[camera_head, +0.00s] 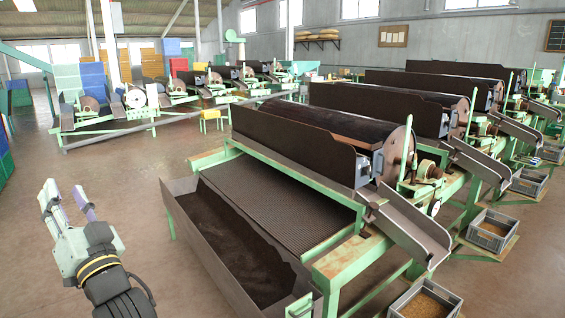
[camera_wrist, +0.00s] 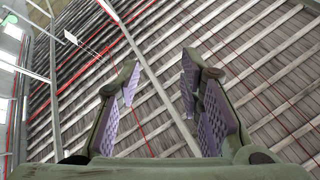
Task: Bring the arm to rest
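My gripper (camera_head: 68,200) is at the lower left of the head view, raised in the air over the bare floor. Its fingers point up, and their inner pads look purple. In the wrist view my gripper (camera_wrist: 160,85) shows two fingers spread apart with an empty gap between them.
A drum sorter (camera_head: 300,140) with a green frame stands right of my gripper, its long dark trough (camera_head: 230,240) nearest. More sorters stand behind it. Grey crates (camera_head: 425,300) sit at the lower right. The floor (camera_head: 130,190) at left is clear.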

